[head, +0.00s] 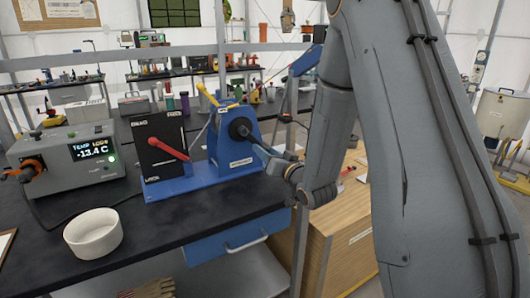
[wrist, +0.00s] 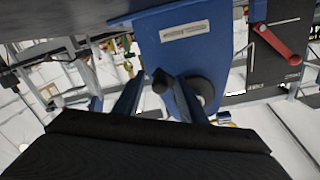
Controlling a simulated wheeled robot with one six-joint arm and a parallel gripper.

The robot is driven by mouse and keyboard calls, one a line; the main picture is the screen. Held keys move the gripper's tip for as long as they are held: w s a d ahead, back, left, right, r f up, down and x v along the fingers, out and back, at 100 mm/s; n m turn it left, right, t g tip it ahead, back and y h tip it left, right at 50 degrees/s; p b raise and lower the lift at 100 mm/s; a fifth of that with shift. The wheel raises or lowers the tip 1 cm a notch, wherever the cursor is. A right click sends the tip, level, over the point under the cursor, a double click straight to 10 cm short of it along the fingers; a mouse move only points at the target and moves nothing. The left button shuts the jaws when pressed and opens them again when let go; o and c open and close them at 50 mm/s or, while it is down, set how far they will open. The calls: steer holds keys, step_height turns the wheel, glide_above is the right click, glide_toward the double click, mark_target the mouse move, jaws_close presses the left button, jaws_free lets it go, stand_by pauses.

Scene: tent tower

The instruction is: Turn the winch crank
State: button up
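The winch (head: 228,150) is a blue metal frame on a blue base at the bench's right end. Its round black hub (head: 240,128) faces right, and the hub also shows in the inverted wrist view (wrist: 201,87). A dark crank knob (wrist: 160,82) stands out beside the hub in the wrist view. My gripper (wrist: 158,92) is open, with its two fingers apart and the knob appearing between their tips. I cannot tell whether either finger touches it. In the head view the fingers are hard to separate from the crank.
A black panel with a red lever (head: 170,148) stands left of the winch. A yellow-handled lever (head: 207,95) rises behind. A grey temperature unit (head: 70,165) and a white bowl (head: 93,232) are farther left. A wooden cabinet (head: 345,245) stands below, right of the bench.

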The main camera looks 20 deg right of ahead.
steer(key=b+v, duration=0.1)
steer(key=v, duration=0.6)
steer(key=shift+s, duration=0.1)
stand_by(0.9)
steer(key=w+n+p, duration=0.1)
steer(key=w+p, duration=0.1)
steer(key=w+a+n+p, duration=0.1)
steer(key=w+p, duration=0.1)
steer(key=w, duration=0.1)
steer(key=w+n+p, duration=0.2)
steer(key=shift+w+a+y, duration=0.25)
steer(key=shift+a+y, duration=0.15)
jaws_close()
